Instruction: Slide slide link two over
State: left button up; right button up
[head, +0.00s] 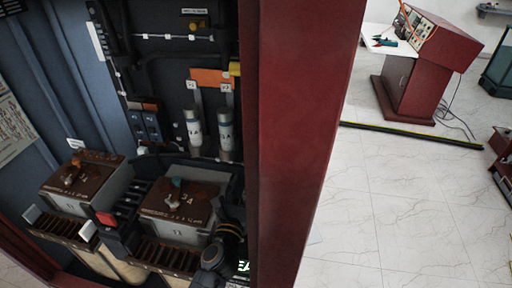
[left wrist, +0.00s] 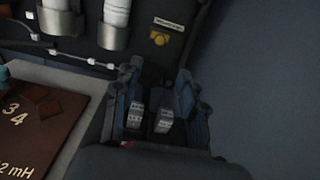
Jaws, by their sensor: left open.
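My left gripper (left wrist: 158,80) is open, its two dark fingers apart in the left wrist view. Two small grey blocks with printed labels (left wrist: 148,118) show between the fingers; I cannot tell whether they belong to the gripper or the cabinet. In the head view my left arm (head: 218,256) is low in the cabinet, right of the brown-topped box marked 34 (head: 180,205), partly hidden by the red frame. The box's corner also shows in the left wrist view (left wrist: 35,125). I cannot tell which part is slide link two. My right gripper is not in view.
A second brown-topped box (head: 84,172) stands left, with dark terminal strips (head: 125,195) between the boxes. Two white cylinders (head: 209,128) stand behind. The red cabinet frame (head: 300,120) closes the right side. A red console (head: 420,65) stands on open tiled floor beyond.

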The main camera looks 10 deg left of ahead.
pick_arm(q)
send_near(255, 150)
jog(key=w, duration=0.7)
jog(key=shift+w+b, duration=0.2)
jog(key=shift+b, duration=0.2)
jog(key=shift+w, duration=0.4)
grip_shut()
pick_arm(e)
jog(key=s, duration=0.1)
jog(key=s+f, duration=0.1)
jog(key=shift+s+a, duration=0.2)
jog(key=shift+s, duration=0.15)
